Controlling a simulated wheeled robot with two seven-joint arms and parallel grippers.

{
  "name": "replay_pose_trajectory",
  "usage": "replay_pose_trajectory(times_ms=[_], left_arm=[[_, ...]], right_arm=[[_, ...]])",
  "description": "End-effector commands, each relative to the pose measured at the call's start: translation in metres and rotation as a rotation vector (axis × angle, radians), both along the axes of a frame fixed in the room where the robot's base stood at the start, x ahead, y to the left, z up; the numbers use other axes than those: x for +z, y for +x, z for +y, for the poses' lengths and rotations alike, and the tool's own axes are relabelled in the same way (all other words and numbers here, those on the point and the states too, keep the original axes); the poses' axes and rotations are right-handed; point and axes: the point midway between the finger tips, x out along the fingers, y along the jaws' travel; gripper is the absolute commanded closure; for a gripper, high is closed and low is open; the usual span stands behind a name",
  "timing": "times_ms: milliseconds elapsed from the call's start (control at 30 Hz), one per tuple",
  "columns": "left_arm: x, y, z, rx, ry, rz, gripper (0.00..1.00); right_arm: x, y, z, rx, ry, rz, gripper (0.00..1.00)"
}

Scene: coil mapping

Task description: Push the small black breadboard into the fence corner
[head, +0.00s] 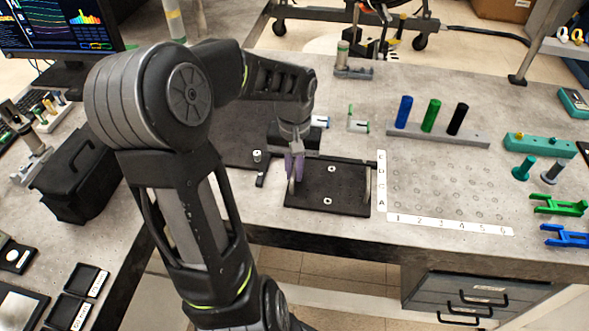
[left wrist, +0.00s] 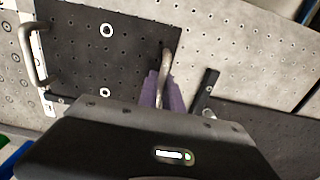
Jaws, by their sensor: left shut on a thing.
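The small black breadboard (head: 328,198) lies flat on the grey table, near its front edge, with a metal handle at each end. It also shows in the left wrist view (left wrist: 100,55). My left gripper (head: 294,168) is over the board's left end, its purple fingers shut on the near handle (left wrist: 165,65). The far handle (left wrist: 35,62) is free, beside the lettered white strip (head: 381,181). I cannot clearly make out the fence corner. My right gripper is not in view.
A short black bar (head: 261,179) lies left of the board, with a small post (head: 257,157) behind it. A numbered strip (head: 450,223) borders a hole grid to the right. A rack with blue, green and black cylinders (head: 430,134) stands behind the grid.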

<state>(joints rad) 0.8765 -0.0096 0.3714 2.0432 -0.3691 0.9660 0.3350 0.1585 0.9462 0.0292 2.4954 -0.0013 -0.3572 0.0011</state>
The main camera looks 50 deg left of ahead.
Motion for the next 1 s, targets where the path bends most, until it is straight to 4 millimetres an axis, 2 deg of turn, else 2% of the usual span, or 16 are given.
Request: replay_pose_trajectory(times_ms=[367, 1000], left_arm=[[0.001, -0.001, 0.002, 0.001, 0.001, -0.001, 1.00], [0.001, -0.018, 0.025, 0.002, 0.001, 0.000, 1.00]], right_arm=[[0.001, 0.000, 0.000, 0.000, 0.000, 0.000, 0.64], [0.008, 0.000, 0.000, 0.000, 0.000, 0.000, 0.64]])
